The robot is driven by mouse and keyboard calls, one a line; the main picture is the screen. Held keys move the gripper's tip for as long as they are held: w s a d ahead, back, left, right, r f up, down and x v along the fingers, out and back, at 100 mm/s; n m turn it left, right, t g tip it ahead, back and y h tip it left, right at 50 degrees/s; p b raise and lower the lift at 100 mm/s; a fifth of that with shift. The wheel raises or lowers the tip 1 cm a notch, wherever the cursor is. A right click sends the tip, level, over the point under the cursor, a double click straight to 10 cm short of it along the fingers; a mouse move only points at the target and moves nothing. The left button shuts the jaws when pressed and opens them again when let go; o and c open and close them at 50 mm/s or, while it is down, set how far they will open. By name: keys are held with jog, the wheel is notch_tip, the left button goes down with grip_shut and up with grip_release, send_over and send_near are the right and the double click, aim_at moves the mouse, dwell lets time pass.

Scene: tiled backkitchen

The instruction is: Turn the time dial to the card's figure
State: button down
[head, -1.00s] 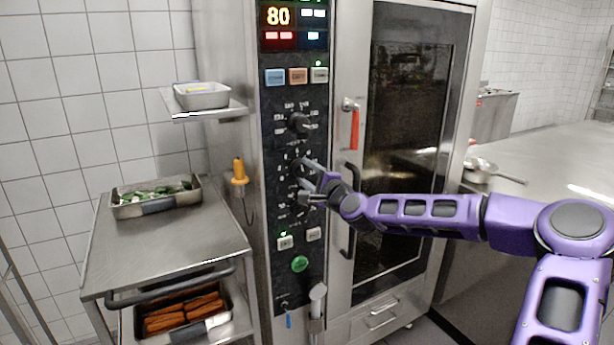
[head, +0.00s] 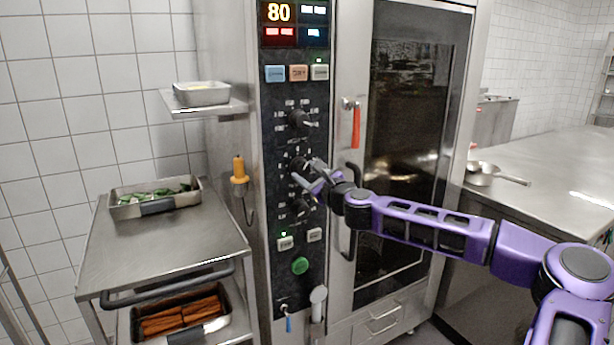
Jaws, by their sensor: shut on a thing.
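The tall oven's black control panel (head: 270,200) carries three black dials in a column: the upper dial (head: 299,121), the middle dial (head: 299,163) and the lower dial (head: 299,208). Their printed labels are too small to read. My gripper (head: 307,171) is at the middle dial, with its fingers shut on that dial and covering part of it. The dial's pointer position cannot be made out. The display (head: 279,13) at the panel's top reads 80. I cannot make out a card with a figure in this view.
The oven door's red-orange handle (head: 356,127) is right of the panel. An orange probe (head: 239,170) hangs left of it. A steel trolley (head: 160,245) with a pan of greens (head: 155,197) stands at left. A saucepan (head: 482,172) sits on the right counter.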

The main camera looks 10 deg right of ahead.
jog(key=shift+m, duration=0.6)
jog(key=shift+c, duration=1.4)
grip_release()
jog(key=shift+s, duration=0.15)
jog(key=v, duration=1.7)
